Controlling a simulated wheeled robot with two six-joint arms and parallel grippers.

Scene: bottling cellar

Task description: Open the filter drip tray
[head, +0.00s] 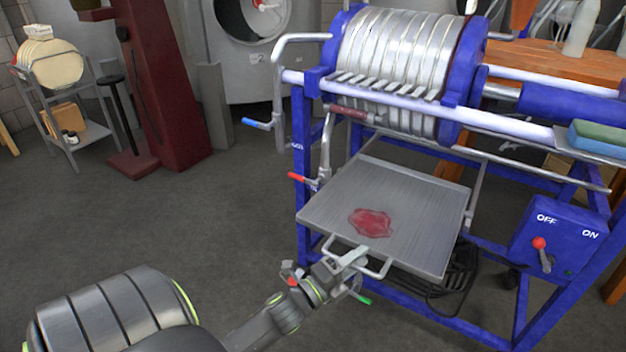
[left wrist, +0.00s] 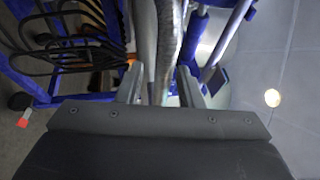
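The filter drip tray (head: 330,210) is a flat grey metal plate under the plate filter, with a dark red puddle (head: 370,222) on it. A bent bar handle (head: 378,272) stands out from its near edge. My left gripper (head: 350,260) is at this handle, at the left half of the bar. In the left wrist view the two fingers of my left gripper (left wrist: 159,75) stand apart, with metal bars or edges showing between and beyond them. Whether either finger touches the handle cannot be told. My right gripper is not in view.
The filter's blue frame (head: 304,140) holds ribbed silver plates (head: 400,60) above the tray. Taps with a blue lever (head: 256,124) and a red lever (head: 300,177) hang at its left. A switch box (head: 560,235) is at right.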

